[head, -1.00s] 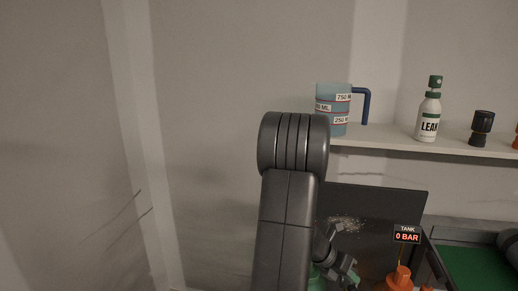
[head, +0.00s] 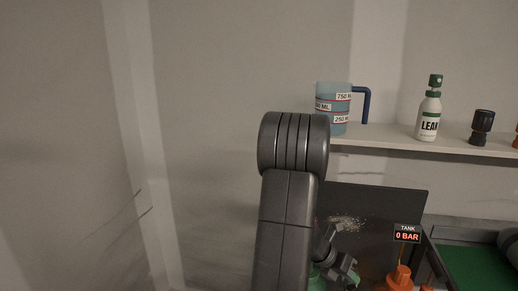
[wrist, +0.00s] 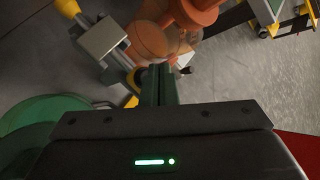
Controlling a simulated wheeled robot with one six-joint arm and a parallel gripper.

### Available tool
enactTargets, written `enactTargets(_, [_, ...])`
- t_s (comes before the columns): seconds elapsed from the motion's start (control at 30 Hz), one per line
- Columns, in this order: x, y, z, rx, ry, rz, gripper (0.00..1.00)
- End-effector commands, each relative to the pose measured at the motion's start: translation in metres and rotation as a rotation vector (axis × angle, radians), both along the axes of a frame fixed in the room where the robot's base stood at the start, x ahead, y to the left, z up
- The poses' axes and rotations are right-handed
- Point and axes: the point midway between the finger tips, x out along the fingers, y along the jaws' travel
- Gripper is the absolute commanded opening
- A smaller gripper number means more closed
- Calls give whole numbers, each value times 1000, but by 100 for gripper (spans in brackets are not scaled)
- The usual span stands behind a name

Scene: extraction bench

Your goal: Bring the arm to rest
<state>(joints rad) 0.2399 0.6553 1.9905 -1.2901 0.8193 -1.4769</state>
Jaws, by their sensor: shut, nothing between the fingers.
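My arm (head: 285,225) stands folded in the middle of the head view, with its rounded elbow at shelf height. In the wrist view my gripper (wrist: 160,85) is shut and empty, its two fingers together. Beyond the fingertips is an orange, partly see-through apparatus (wrist: 155,40). I cannot tell how far the fingertips are from it. In the head view the gripper's fingers are not clearly seen; part of my wrist shows low beside the arm.
A shelf (head: 400,143) holds a blue measuring jug (head: 332,108), a leak spray bottle (head: 429,110) and a black fitting (head: 482,127). Below are a dark panel (head: 385,207), a tank display (head: 407,233) reading 0 BAR, and an orange part (head: 399,279). Open wall lies left.

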Motion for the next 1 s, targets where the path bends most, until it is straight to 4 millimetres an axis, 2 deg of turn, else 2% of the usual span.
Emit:
enactTargets(0.03, [0,0,10,0,0,0,0])
enactTargets(0.1, [0,0,17,-1,0,1,0])
enactTargets(0.6, [0,0,67,0,0,0,0])
enactTargets(0.63, [0,0,53,1,0,-1,0])
enactTargets(0.67, [0,0,48,0,0,0,0])
enactTargets(1.0, [0,0,11,0,0,0,0])
